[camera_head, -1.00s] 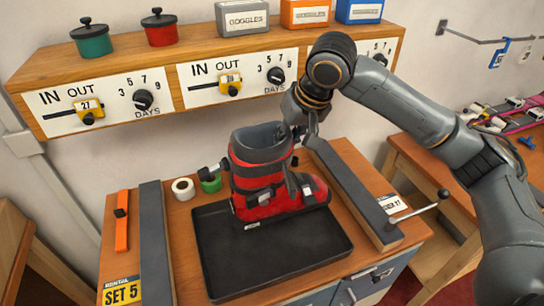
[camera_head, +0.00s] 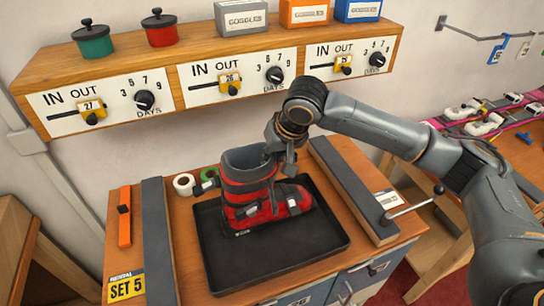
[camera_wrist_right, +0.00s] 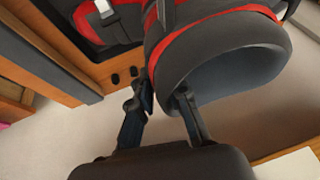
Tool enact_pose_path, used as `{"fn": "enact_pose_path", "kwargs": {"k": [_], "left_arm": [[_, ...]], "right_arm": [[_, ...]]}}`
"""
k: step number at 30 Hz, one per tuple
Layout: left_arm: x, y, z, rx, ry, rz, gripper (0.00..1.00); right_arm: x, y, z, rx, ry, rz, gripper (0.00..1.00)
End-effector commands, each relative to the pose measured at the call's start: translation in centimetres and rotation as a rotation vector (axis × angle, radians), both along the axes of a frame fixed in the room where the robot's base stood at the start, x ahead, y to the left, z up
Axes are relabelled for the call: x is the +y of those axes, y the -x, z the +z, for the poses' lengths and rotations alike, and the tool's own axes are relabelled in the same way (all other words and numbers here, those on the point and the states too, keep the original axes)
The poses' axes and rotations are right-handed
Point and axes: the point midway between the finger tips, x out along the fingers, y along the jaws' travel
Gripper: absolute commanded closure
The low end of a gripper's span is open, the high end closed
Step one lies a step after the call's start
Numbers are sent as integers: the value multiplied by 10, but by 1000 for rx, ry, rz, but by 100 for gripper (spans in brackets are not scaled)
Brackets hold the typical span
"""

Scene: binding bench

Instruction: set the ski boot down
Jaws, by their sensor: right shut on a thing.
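The red and black ski boot (camera_head: 252,190) is upright over the black tray (camera_head: 300,256), toe pointing right. I cannot tell whether its sole touches the tray. My right gripper (camera_head: 283,152) is shut on the boot's upper cuff at its right rear side. In the right wrist view the fingers of the gripper (camera_wrist_right: 165,108) straddle the cuff wall of the boot (camera_wrist_right: 215,40), one inside the dark opening. My left gripper is not in view.
Grey rails (camera_head: 157,240) and (camera_head: 352,190) flank the tray on the wooden bench. A shelf with dial panels (camera_head: 225,83) hangs above. The tray's front part is clear.

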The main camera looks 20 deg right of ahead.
Motion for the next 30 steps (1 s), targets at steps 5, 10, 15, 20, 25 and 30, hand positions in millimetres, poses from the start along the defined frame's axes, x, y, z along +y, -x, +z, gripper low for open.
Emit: {"fn": "enact_pose_path", "kwargs": {"k": [5, 10, 15, 20, 25, 30], "left_arm": [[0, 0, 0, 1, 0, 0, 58], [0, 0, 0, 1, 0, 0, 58], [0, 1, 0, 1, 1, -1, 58], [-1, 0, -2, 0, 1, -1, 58], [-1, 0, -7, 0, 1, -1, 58], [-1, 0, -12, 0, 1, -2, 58]], "right_arm": [[0, 0, -1, 0, -1, 0, 77], [0, 0, -1, 0, -1, 0, 62], [0, 0, -1, 0, -1, 1, 62], [-1, 2, 7, -2, -2, 1, 62], [-5, 13, 35, -5, -2, 2, 62], [-11, 27, 70, -6, -2, 0, 62]]}}
